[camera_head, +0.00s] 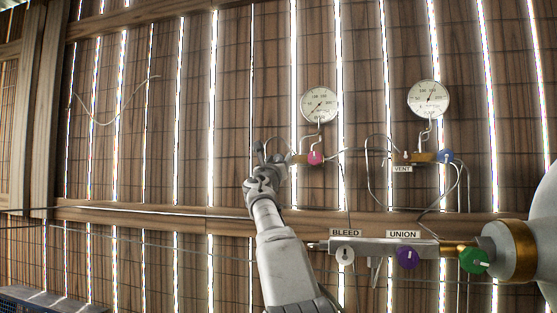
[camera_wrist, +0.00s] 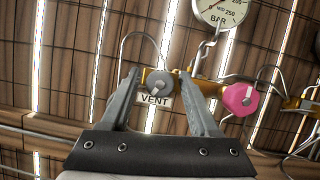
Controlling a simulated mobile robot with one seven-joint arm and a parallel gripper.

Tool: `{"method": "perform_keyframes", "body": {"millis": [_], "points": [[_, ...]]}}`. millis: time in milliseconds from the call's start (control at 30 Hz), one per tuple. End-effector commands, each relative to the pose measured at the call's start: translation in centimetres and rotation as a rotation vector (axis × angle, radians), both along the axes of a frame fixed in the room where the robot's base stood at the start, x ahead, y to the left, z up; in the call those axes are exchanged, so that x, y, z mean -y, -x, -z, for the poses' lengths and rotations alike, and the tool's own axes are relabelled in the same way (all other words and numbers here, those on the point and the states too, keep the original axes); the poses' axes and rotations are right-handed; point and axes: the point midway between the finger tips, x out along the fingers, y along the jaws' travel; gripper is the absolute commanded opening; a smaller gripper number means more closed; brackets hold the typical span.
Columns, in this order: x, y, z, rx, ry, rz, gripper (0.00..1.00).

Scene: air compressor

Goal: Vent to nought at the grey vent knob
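The grey vent knob (camera_wrist: 160,84) sits on a brass fitting in the wrist view, with a white VENT label (camera_wrist: 154,98) just below it. My gripper (camera_wrist: 160,76) is open, with one finger to each side of the knob and a visible gap to it; I cannot tell how deep the fingers reach. In the head view my gripper (camera_head: 271,155) covers this knob, left of the pink knob (camera_head: 315,157). The left gauge (camera_head: 319,105) stands above the pink knob; it is partly cut off in the wrist view (camera_wrist: 220,8). Its needle is too small to read.
The pink knob (camera_wrist: 240,99) is close to the right finger. A second gauge (camera_head: 428,100), a blue knob (camera_head: 446,156) and another VENT label (camera_head: 402,169) are further right. Below are the BLEED knob (camera_head: 345,255), purple UNION knob (camera_head: 407,257) and green knob (camera_head: 474,260). Thin tubes run between fittings.

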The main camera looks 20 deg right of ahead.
Motion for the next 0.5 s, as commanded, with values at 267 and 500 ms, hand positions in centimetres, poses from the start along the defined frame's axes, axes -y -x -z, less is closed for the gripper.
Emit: {"method": "perform_keyframes", "body": {"millis": [267,500], "points": [[0.00,0.02,-0.02,0.000,0.000,0.000,0.09],[-0.01,0.01,-0.06,0.005,-0.007,0.001,0.00]]}}
